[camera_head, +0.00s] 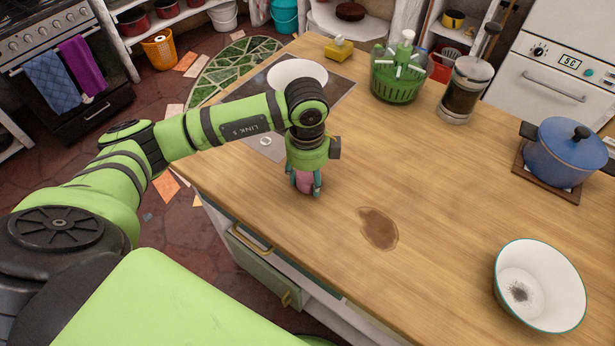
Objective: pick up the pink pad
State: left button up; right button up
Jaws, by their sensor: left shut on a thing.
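My left gripper (305,184) points down at the near left part of the wooden counter. It is shut on the pink pad (304,181), which shows between its fingers. The fingers and the gripper body hide part of the pad. I cannot tell whether the pad touches the counter or is just above it. My right gripper is not in view.
A brown stain (378,229) lies right of the gripper. A white bowl (540,285) stands at the front right, a blue pot (566,150) at the right. The middle is clear.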

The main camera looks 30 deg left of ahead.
aim_at(312, 177)
pick_arm(q)
jog(key=shift+r, duration=0.1)
jog(key=shift+r, duration=0.2)
jog(key=r+b, duration=0.1)
jog(key=r, duration=0.1)
jog(key=d+r+b, duration=0.1)
jog(key=shift+s+r, duration=0.1)
jog(key=shift+r, duration=0.25)
jog(key=s+d+r+b, duration=0.1)
jog(key=s+d+r, duration=0.4)
jog(key=d, duration=0.4)
jog(key=shift+d+r, duration=0.2)
jog(key=shift+r, duration=0.65)
jog(key=shift+c, duration=0.4)
